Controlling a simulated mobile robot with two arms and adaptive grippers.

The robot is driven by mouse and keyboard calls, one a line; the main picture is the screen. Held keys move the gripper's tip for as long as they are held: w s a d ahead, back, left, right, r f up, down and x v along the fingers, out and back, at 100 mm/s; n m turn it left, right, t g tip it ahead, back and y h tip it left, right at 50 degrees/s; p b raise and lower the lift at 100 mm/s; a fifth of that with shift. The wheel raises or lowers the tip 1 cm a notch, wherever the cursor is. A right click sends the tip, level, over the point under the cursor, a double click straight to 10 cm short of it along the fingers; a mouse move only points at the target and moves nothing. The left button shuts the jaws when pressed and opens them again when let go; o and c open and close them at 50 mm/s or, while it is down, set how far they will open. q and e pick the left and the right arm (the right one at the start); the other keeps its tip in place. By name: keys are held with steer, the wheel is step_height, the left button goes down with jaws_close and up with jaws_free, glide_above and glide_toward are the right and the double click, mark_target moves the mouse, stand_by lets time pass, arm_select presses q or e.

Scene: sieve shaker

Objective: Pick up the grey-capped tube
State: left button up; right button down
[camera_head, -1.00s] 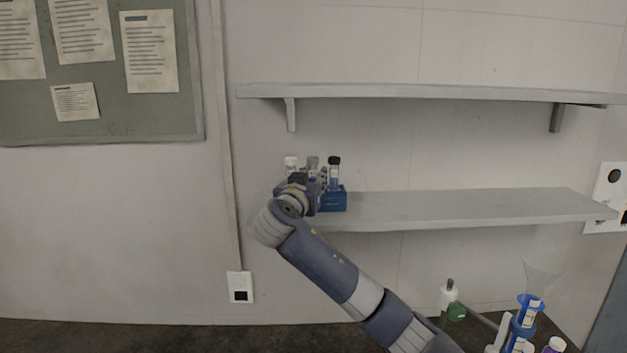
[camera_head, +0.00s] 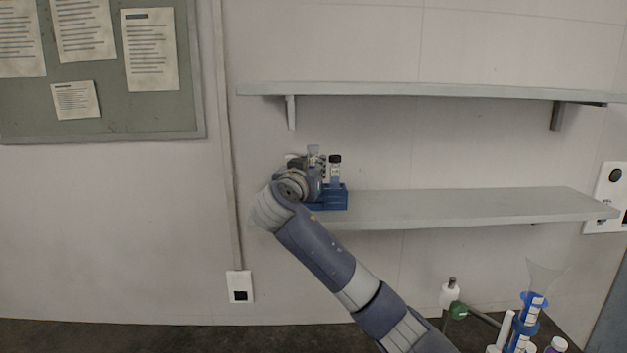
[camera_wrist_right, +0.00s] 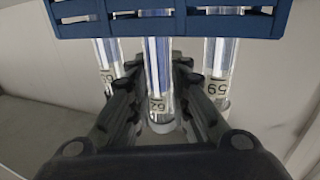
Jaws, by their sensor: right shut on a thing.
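The grey-capped tube (camera_head: 313,150) stands upright at the blue rack (camera_head: 333,201) on the lower shelf, its cap higher than the black cap beside it. My right gripper (camera_head: 311,172) is at the tube and hides its lower part in the head view. In the right wrist view, which looks upside down, the gripper (camera_wrist_right: 157,78) is shut on the middle tube (camera_wrist_right: 157,60), one finger on each side. That tube still reaches the rack (camera_wrist_right: 165,22); its far end is hidden there. My left gripper is not in view.
A black-capped tube (camera_head: 335,170) stands close on the right. A white-capped tube (camera_head: 293,157) is mostly hidden behind my gripper. Neighbouring tubes (camera_wrist_right: 217,65) flank the fingers closely. The lower shelf (camera_head: 450,208) is clear to the right; the upper shelf (camera_head: 420,91) runs above.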

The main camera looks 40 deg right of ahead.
mark_target(313, 145)
steer(key=shift+r+b, duration=1.15)
steer(key=shift+r, duration=2.65)
steer(key=shift+f, duration=0.1)
